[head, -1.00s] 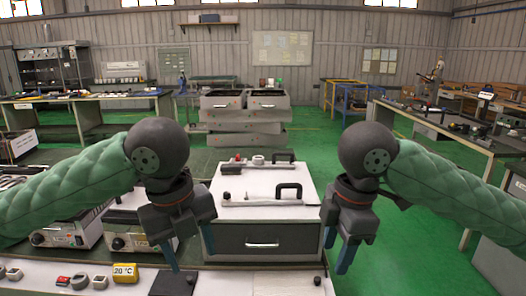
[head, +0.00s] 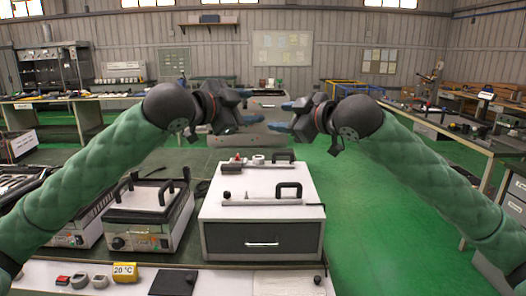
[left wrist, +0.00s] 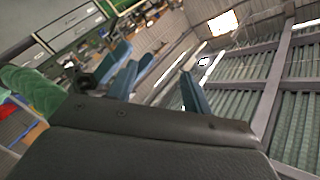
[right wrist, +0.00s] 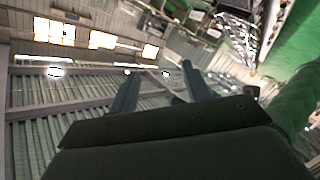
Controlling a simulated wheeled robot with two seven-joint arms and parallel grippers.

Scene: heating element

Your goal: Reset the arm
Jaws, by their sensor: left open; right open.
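My left gripper (head: 252,107) is raised in the middle of the head view and points right. Its blue fingers are apart with nothing between them; they also show in the left wrist view (left wrist: 160,80). My right gripper (head: 288,116) is raised opposite it and points left. Its fingers are apart and empty in the right wrist view (right wrist: 155,92). The two grippers face each other with a small gap, above and beyond the grey drawer box.
The grey drawer box (head: 262,238) with a white top and black handles stands on the bench. Heating plates (head: 150,215) stand to its left. A yellow 20 °C block (head: 124,272) sits at the front edge. Green floor (head: 370,240) is clear to the right.

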